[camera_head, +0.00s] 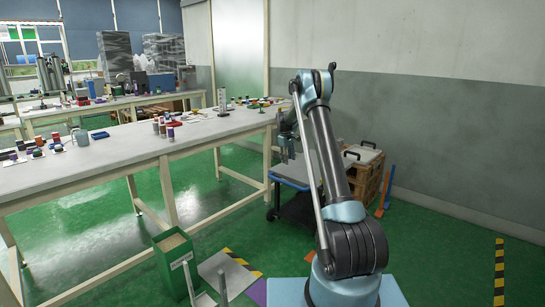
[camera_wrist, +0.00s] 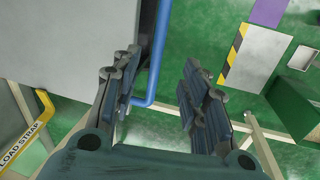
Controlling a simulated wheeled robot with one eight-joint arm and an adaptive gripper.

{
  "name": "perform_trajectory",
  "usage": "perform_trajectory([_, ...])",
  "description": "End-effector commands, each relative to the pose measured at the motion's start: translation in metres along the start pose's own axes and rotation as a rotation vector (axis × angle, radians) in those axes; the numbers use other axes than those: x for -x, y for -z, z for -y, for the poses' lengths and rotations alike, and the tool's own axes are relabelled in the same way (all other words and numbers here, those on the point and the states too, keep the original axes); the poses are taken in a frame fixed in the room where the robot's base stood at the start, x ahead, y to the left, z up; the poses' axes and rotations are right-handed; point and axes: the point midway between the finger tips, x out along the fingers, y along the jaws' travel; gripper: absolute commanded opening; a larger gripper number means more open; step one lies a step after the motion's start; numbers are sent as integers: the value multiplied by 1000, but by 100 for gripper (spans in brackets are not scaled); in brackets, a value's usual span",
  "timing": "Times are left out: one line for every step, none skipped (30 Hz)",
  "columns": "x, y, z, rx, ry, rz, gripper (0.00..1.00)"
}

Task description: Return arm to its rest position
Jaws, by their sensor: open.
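My arm rises at the right of the head view and folds over at the top. My gripper (camera_head: 287,155) hangs from it, pointing down, beside the right end of the long workbench and above a dark cart (camera_head: 290,170). In the wrist view my gripper (camera_wrist: 158,72) has its two fingers apart, with nothing between them but green floor and a blue bar (camera_wrist: 160,45). It holds nothing and appears to touch nothing.
The long workbench (camera_head: 100,160) carries small coloured jars and sieve parts. A green bin (camera_head: 175,260) stands on the floor before it. Wooden crates (camera_head: 365,180) stand behind my arm near the wall.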

Motion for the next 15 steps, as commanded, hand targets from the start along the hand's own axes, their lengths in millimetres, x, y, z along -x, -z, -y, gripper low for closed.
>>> perform_trajectory([17, -10, 2, -15, 1, -2, 41])
perform_trajectory([25, -15, 3, -23, 2, -3, 41])
perform_trajectory([36, -22, 5, -33, 3, -5, 41])
perform_trajectory([45, -28, 6, -42, 4, -6, 41])
perform_trajectory([53, -33, 8, -51, 4, -7, 41])
perform_trajectory([63, -40, 10, -61, 5, -8, 41])
perform_trajectory([71, -46, 12, -69, 6, -10, 41])
perform_trajectory([79, -51, 14, -78, 7, -11, 41])
perform_trajectory([89, -59, 17, -89, 8, -12, 41])
perform_trajectory([96, -65, 20, -97, 9, -14, 41])
perform_trajectory([104, -71, 22, -105, 9, -15, 41])
perform_trajectory([113, -79, 26, -116, 10, -17, 41])
perform_trajectory([120, -85, 28, -125, 11, -18, 41])
perform_trajectory([127, -91, 31, -133, 12, -19, 41])
perform_trajectory([136, -100, 35, -144, 14, -21, 41])
